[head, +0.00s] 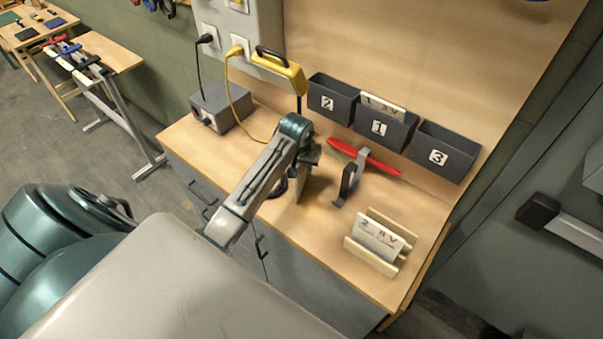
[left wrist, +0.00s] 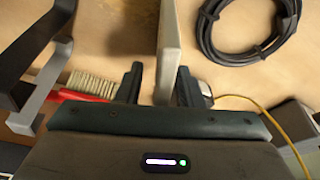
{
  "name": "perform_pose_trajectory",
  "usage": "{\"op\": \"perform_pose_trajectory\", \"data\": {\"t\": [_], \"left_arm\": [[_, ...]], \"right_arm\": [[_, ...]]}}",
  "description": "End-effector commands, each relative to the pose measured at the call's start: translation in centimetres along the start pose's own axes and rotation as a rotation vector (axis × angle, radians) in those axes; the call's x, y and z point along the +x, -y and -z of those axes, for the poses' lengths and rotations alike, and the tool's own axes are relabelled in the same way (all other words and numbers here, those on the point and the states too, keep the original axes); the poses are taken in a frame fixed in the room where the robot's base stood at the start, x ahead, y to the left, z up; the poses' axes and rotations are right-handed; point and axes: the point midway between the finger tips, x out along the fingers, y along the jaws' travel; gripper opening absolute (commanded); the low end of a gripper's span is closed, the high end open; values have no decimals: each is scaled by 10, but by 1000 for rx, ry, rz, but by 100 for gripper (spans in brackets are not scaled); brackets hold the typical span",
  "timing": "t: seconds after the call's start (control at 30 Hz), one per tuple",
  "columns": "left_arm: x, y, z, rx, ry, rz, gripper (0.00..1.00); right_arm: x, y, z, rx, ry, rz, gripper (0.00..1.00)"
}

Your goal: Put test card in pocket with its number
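My left gripper (head: 308,160) is over the bench. A pale upright card or panel (head: 302,188) shows just below it. In the left wrist view the panel (left wrist: 168,50) stands edge-on between the fingers (left wrist: 160,82), with a gap beside the left finger; contact at the right finger is unclear. Its marking is hidden. A test card (head: 378,237) reading "2 8V" leans in a wooden rack (head: 353,252). Dark pockets on the back board are numbered 2 (head: 330,100), 1 (head: 385,132) and 3 (head: 440,155). A card (head: 384,104) sticks out of pocket 1. My right gripper is out of view.
A cable coil (left wrist: 245,40) lies near the gripper. Pockets 2 and 3 show no card.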

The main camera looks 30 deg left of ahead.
Motion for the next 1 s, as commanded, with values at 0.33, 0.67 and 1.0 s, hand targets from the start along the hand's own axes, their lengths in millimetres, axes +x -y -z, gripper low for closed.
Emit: {"op": "perform_pose_trajectory", "data": {"t": [0.33, 0.67, 1.0], "left_arm": [[1, 0, 0, 0, 0, 0, 30], [1, 0, 0, 0, 0, 0, 0], [-6, 0, 2, 0, -3, 0, 0]], "right_arm": [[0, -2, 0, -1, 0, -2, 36], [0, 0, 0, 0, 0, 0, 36], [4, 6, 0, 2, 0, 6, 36]]}}
